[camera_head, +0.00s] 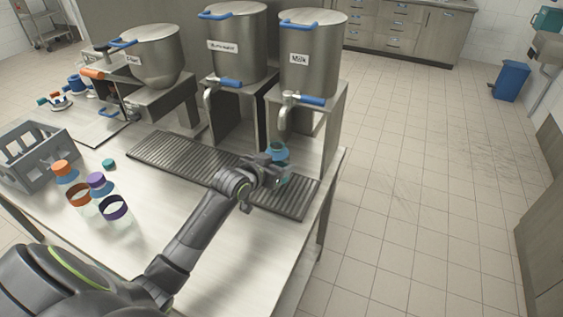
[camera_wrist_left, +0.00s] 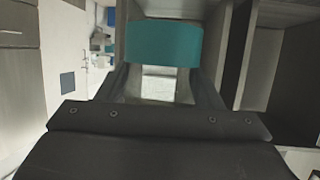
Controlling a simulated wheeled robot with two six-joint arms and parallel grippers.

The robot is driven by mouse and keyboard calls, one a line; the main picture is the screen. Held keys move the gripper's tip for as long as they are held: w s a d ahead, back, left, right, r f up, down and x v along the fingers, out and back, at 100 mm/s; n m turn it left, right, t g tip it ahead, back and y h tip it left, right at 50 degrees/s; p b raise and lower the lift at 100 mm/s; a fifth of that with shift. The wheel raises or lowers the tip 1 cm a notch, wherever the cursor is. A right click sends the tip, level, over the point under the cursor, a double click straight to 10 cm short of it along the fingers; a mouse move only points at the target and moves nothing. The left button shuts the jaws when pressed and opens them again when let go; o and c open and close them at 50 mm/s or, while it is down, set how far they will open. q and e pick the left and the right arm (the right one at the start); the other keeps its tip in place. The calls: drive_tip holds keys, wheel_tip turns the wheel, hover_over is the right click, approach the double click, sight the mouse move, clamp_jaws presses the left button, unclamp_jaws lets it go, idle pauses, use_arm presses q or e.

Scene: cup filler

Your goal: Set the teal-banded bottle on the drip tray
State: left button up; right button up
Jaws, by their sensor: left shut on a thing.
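The teal-banded bottle (camera_head: 278,151) is held by my left gripper (camera_head: 276,172) over the right part of the drip tray (camera_head: 165,152), in front of the Milk dispenser (camera_head: 312,62). In the left wrist view its teal band (camera_wrist_left: 165,43) fills the space between the fingers. The left gripper is shut on it. The bottle's lower part is mostly hidden by the gripper in the head view, so I cannot tell whether its base touches the tray. My right gripper is in neither view.
The Buttermilk dispenser (camera_head: 238,50) stands left of Milk.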

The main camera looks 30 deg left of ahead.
use_arm(q)
drive_tip(key=x, duration=0.3)
drive_tip(key=shift+s+f+p, duration=0.1)
drive_tip(key=shift+p, duration=0.25)
drive_tip(key=shift+f, duration=0.15)
drive_tip(key=shift+s, duration=0.1)
drive_tip(key=shift+f, duration=0.15)
drive_tip(key=o, duration=1)
drive_tip(key=shift+c, duration=0.2)
